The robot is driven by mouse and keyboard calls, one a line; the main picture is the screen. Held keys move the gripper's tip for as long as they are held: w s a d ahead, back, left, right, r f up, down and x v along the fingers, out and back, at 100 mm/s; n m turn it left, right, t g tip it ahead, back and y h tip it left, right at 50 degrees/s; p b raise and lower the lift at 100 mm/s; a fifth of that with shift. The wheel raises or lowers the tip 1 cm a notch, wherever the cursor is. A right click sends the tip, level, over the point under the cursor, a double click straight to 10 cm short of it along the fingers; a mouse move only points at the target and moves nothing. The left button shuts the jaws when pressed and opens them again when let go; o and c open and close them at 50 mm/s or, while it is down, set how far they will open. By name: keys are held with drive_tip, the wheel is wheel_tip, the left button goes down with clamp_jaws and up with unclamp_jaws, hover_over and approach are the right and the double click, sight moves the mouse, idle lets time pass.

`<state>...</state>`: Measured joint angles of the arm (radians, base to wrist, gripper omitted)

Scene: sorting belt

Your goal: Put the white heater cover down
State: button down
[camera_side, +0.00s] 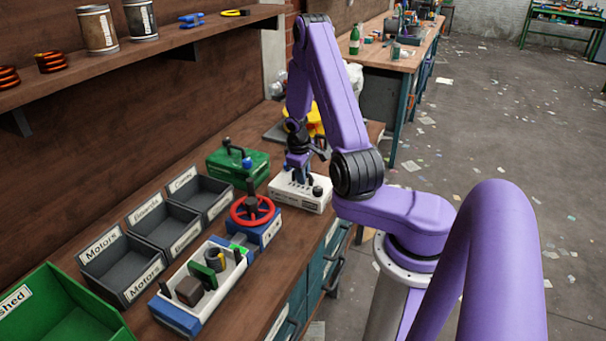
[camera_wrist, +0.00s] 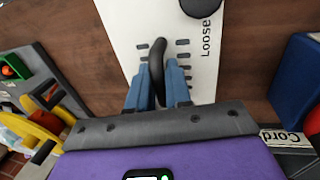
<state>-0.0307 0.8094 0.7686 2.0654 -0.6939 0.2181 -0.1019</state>
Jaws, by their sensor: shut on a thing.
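The white heater cover (camera_side: 297,195) is a pale slab with a black knob and an upright black handle, at the far end of the bench in the side view. In the wrist view the white cover (camera_wrist: 120,35) shows dark slots and the word "Loose", with the black handle (camera_wrist: 157,70) between my blue fingers. My gripper (camera_side: 297,176) is above the cover, and its fingers (camera_wrist: 158,80) are shut on the handle. I cannot tell whether the cover's underside touches the bench.
A green box (camera_side: 237,165) stands just left of the cover. A blue-and-white unit with a red wheel (camera_side: 252,211) is nearer. Grey labelled bins (camera_side: 125,265), a part-filled blue-and-white tray (camera_side: 180,318) and a green crate (camera_side: 70,290) fill the near bench. A shelf (camera_side: 150,50) overhangs at left.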

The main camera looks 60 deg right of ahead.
sight(300, 186)
drive_tip(key=shift+f, duration=0.15)
drive_tip(key=c, duration=1.1)
unclamp_jaws()
drive_tip(key=shift+o, duration=0.2)
wheel_tip(300, 186, up, 12)
drive_tip(key=a, duration=0.2)
drive_tip(key=a+r+n+t+y, duration=0.1)
drive_tip(key=a+r+n, duration=0.2)
drive_tip(key=a, duration=0.7)
drive_tip(key=a+r+n, duration=0.3)
drive_tip(key=a, duration=0.8)
drive_tip(key=s+a+r+n, duration=0.1)
drive_tip(key=s+a+n, duration=0.2)
drive_tip(key=s, duration=0.7)
drive_tip(key=s+a+r+n+y, duration=0.1)
drive_tip(key=s+a+n, duration=0.2)
drive_tip(key=s, duration=0.7)
drive_tip(key=a, duration=0.2)
drive_tip(key=shift+s+a+r+n+g+y, duration=0.25)
drive_tip(key=shift+a+r+n+g+y, duration=0.05)
drive_tip(key=shift+a+g, duration=0.1)
